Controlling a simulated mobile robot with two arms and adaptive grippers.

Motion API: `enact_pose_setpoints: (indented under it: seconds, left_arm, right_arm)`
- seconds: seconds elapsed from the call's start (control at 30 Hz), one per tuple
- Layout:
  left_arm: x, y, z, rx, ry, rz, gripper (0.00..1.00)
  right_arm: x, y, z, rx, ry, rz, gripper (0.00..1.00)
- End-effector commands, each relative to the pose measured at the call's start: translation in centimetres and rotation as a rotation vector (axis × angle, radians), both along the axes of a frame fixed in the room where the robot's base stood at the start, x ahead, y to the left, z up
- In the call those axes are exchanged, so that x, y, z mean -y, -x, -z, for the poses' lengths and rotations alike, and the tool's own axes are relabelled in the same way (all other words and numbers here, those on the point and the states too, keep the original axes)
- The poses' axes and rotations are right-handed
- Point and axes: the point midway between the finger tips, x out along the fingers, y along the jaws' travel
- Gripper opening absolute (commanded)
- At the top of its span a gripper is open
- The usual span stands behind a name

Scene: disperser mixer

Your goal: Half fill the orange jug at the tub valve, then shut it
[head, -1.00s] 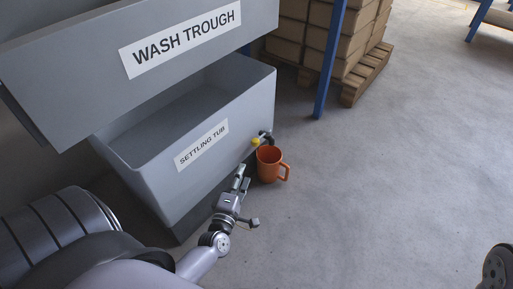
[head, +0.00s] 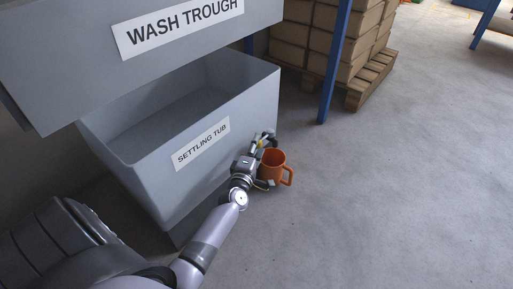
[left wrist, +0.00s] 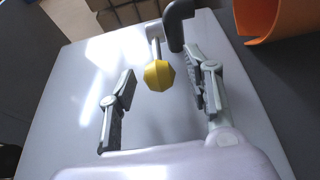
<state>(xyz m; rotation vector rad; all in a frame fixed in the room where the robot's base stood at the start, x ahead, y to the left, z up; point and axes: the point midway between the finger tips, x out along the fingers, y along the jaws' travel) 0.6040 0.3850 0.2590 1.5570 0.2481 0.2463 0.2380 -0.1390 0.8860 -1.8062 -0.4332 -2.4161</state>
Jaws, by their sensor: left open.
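The settling tub (head: 190,185) stands below the wash trough, with a valve near its right corner. In the left wrist view the valve shows a yellow knob (left wrist: 159,75) and a dark bent spout (left wrist: 176,22). The orange jug (head: 274,168) stands upright on the floor by the spout, handle to the right; part of it shows in the left wrist view (left wrist: 285,18). My left gripper (head: 258,148) is at the valve. In the left wrist view it is open, its fingers on either side of the knob and apart from it. The inside of the jug is hard to make out.
The wash trough (head: 190,22) overhangs the tub. A blue post (head: 334,75) and boxes (head: 322,45) on a wooden pallet (head: 372,80) stand behind. The floor (head: 400,190) to the right is clear.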

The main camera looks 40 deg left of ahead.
Motion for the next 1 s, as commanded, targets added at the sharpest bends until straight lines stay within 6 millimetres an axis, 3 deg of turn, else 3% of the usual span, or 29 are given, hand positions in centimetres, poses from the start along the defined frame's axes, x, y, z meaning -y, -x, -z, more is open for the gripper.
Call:
enact_pose_setpoints:
  seconds: [0.1,0.8,1.0]
  left_arm:
    - [0.02,0.02,-0.01,0.000,0.000,0.000,0.46]
    - [0.02,0.04,0.01,0.000,0.000,0.000,0.00]
    - [0.03,0.05,0.03,0.000,0.000,0.000,0.00]
  right_arm:
    - [0.00,0.01,-0.02,0.000,0.000,0.000,0.40]
    - [-0.01,0.00,-0.01,0.000,0.000,-0.001,0.40]
    - [0.00,0.00,-0.01,0.001,0.000,-0.001,0.40]
